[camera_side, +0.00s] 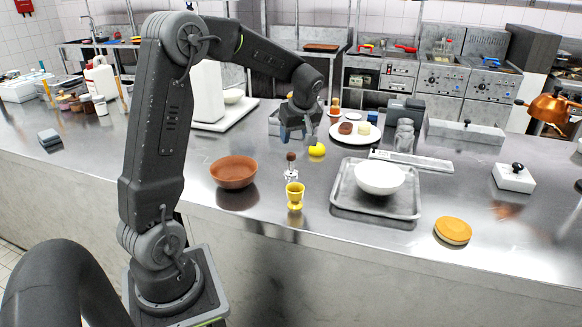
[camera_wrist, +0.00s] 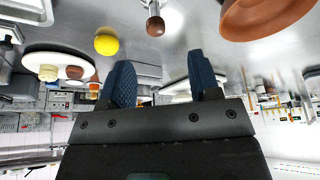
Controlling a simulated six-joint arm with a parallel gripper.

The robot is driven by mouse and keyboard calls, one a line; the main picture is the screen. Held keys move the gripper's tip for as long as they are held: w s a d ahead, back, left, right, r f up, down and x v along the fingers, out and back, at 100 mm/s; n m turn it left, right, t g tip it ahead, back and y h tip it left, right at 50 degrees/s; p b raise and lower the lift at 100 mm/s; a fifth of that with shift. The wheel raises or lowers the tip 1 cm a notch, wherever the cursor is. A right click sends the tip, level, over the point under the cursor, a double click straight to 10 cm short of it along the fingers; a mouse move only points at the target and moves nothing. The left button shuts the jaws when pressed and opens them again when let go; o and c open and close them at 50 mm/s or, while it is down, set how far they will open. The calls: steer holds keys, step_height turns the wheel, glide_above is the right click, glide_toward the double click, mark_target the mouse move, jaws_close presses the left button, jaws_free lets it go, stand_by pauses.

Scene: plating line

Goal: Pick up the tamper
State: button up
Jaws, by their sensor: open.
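The tamper (camera_side: 291,170) stands on the steel counter, with a dark brown knob on top and a shiny metal lower part. It also shows at the top middle of the wrist view (camera_wrist: 154,18), which looks upside down. My gripper (camera_side: 297,138) is above the counter, above and behind the tamper in the side view. In the wrist view its two blue ridged fingers (camera_wrist: 160,75) are spread apart with nothing between them. The tamper is beyond the fingertips, apart from them.
A yellow egg cup (camera_side: 295,198) stands in front of the tamper, a brown bowl (camera_side: 233,172) left of it, and a yellow ball (camera_side: 317,150) behind right. A tray (camera_side: 345,195) with a white bowl (camera_side: 380,179) is right. A plate of food (camera_side: 344,139) lies behind.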

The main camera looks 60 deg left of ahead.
mark_target(292, 156)
steer(key=x, duration=0.7)
steer(key=shift+a+f, duration=0.1)
steer(key=shift+f, duration=0.3)
steer(key=shift+w+x, duration=0.2)
steer(key=shift+x, duration=1.15)
steer(key=shift+w+x, duration=0.2)
steer(key=shift+x, duration=1.1)
steer(key=c, duration=1)
steer(key=shift+o, duration=0.2)
steer(key=shift+r, duration=0.15)
